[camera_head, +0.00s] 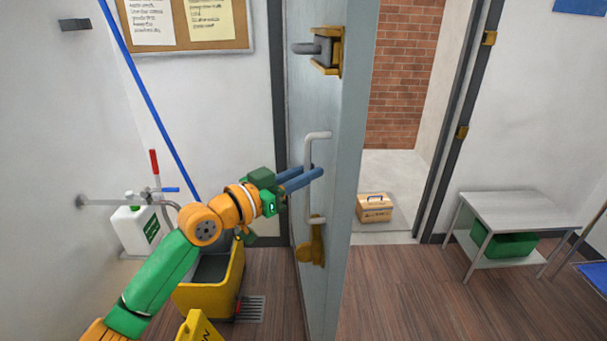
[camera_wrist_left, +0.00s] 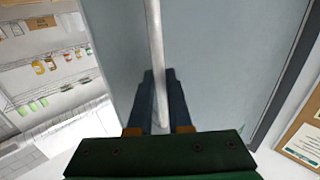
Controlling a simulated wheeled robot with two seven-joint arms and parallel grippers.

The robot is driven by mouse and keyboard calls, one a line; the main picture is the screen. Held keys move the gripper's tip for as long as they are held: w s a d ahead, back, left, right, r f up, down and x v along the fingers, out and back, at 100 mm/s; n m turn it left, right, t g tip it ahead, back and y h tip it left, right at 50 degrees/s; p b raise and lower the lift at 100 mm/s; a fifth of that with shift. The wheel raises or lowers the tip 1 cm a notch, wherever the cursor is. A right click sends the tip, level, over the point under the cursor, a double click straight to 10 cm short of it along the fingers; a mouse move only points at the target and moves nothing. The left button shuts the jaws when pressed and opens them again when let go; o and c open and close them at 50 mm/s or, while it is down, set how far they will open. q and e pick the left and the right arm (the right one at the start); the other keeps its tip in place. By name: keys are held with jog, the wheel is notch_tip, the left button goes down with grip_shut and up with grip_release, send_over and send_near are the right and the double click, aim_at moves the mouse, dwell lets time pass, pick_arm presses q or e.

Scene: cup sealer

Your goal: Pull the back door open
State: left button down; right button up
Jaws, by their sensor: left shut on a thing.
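The back door (camera_head: 346,190) is a grey panel standing open, seen nearly edge-on in the head view. It also fills the middle of the left wrist view (camera_wrist_left: 220,60). A pale vertical bar handle (camera_head: 308,180) is fixed to its left face, and the handle (camera_wrist_left: 154,40) runs between my fingers in the wrist view. My left gripper (camera_head: 312,176) is shut on the handle; its blue fingers (camera_wrist_left: 158,95) lie on both sides of the bar. A latch box (camera_head: 325,50) sits above the handle and a brass fitting (camera_head: 314,245) below. My right gripper is not in view.
A yellow mop bucket (camera_head: 215,290) and a yellow floor sign (camera_head: 198,328) stand on the floor left of the door. A cardboard box (camera_head: 374,207) sits beyond the doorway. A grey table (camera_head: 520,210) stands at right; floor before it is clear.

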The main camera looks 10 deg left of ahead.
pick_arm(q)
jog(key=shift+r, duration=0.35)
jog(key=c, duration=0.8)
grip_release()
jog(key=shift+w+f, duration=0.1)
jog(key=shift+w, duration=0.05)
jog(key=shift+c, duration=0.2)
jog(key=b+v, duration=0.1)
jog(key=v, duration=0.6)
jog(key=shift+f, duration=0.2)
